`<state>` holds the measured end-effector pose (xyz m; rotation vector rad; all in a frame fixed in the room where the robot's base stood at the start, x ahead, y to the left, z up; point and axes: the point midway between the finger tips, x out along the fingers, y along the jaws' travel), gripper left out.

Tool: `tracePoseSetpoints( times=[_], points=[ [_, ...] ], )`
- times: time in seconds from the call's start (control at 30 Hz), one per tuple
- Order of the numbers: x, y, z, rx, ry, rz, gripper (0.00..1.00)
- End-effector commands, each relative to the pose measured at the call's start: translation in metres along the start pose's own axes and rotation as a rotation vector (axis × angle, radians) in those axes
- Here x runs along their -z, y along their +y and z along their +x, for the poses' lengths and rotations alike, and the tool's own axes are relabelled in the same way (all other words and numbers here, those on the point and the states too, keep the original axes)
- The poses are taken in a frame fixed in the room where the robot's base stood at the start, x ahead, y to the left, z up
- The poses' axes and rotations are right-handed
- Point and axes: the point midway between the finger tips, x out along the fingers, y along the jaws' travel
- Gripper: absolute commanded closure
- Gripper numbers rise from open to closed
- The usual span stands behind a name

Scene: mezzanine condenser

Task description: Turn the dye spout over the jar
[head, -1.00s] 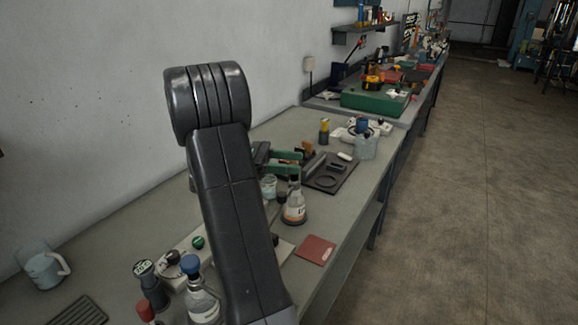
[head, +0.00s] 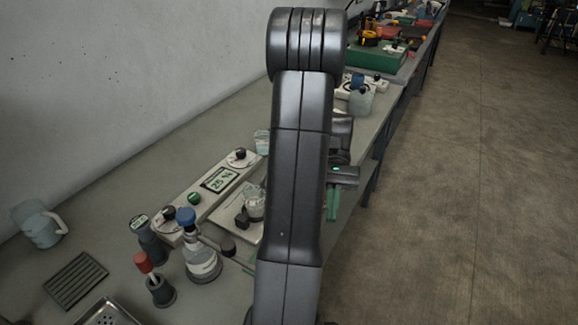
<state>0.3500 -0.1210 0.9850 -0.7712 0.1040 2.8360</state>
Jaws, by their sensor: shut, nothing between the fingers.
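A clear bottle with a blue cap (head: 203,262) stands on the bench left of my arm. A thin spout (head: 213,242) comes off its neck and points right, ending in a dark tip (head: 228,247). A small glass jar (head: 255,205) stands on a pale plate right of and behind the bottle. The dark tip is short of the jar in the picture. My gripper (head: 334,204), with green fingers, is right of my arm link, near the bench's front edge and apart from both. Its fingers are shut and hold nothing. My arm link hides the bench between gripper and jar.
A pale console with a display (head: 219,180) lies behind the bottle. A grey mug (head: 40,224) and ribbed mat (head: 76,281) are at left.

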Motion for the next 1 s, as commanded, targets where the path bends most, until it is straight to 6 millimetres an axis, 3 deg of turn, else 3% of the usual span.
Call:
tracePoseSetpoints(
  times=[0.13, 0.27, 0.43, 0.6, 0.8, 1.0],
  points=[
    [0.008, -0.007, 0.013, 0.339, 0.002, 0.147, 1.0],
    [0.015, -0.015, 0.009, 0.638, -0.023, 0.271, 1.0],
    [0.021, -0.018, -0.015, 1.024, -0.094, 0.413, 1.0],
    [0.024, -0.004, -0.051, 1.374, -0.196, 0.51, 1.0],
    [0.022, 0.015, -0.081, 1.615, -0.291, 0.549, 1.0],
    [0.022, 0.014, -0.089, 1.668, -0.317, 0.553, 1.0]
  ],
)
